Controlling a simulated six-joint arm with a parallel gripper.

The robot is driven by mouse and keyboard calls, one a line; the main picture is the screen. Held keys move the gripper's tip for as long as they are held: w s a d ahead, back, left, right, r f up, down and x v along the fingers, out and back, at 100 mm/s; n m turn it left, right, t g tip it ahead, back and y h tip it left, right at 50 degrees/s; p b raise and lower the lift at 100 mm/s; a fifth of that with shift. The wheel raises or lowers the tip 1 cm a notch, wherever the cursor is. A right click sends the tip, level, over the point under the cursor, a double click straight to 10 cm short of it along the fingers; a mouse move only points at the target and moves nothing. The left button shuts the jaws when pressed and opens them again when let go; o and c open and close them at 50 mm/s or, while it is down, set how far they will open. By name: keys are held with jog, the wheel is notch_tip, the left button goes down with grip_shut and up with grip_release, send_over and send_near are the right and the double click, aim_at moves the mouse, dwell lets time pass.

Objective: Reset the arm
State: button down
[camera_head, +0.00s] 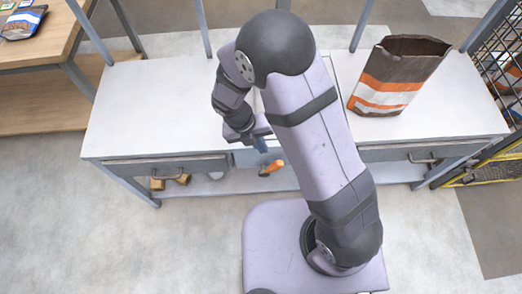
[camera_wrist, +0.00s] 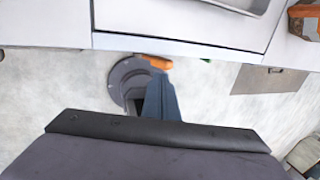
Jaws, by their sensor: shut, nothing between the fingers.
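My arm reaches up from its base and bends over the work table (camera_head: 150,110). My gripper (camera_head: 262,145) points downward at the table's front edge, shut and empty. Its blue-grey fingers also show in the wrist view (camera_wrist: 161,98), closed together. An orange-handled object (camera_head: 272,167) shows just below and right of the fingertips in the head view. It also shows beyond the fingers in the wrist view (camera_wrist: 155,62). I cannot tell whether it touches them or what it rests on.
An open brown, orange and white bag (camera_head: 398,78) stands upright on the table's right. Drawers with handles (camera_head: 168,168) line the table front. A wooden table (camera_head: 45,50) stands at the far left, and a mesh fence (camera_head: 503,70) at the right. The table's left part is clear.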

jog(key=shift+d+r, duration=0.1)
jog(key=shift+r, duration=0.9)
jog(key=s+d+r+m+g, duration=0.1)
jog(key=s+m, duration=0.3)
jog(key=m, duration=0.6)
jog(key=s+d+r+m+g+y, duration=0.15)
jog(key=s+m, duration=0.25)
jog(key=m, duration=0.6)
jog(key=s+d+r+m+g, duration=0.1)
jog(key=s+m, duration=0.3)
jog(key=m, duration=0.5)
jog(key=w+d+r+m+t+y+p, duration=0.1)
jog(key=w+d+r+m+t+y, duration=0.1)
jog(key=d+r+m, duration=0.5)
jog(key=shift+w+d+r+t, duration=0.55)
jog(key=shift+d+r+t, duration=0.15)
jog(key=shift+r, duration=0.25)
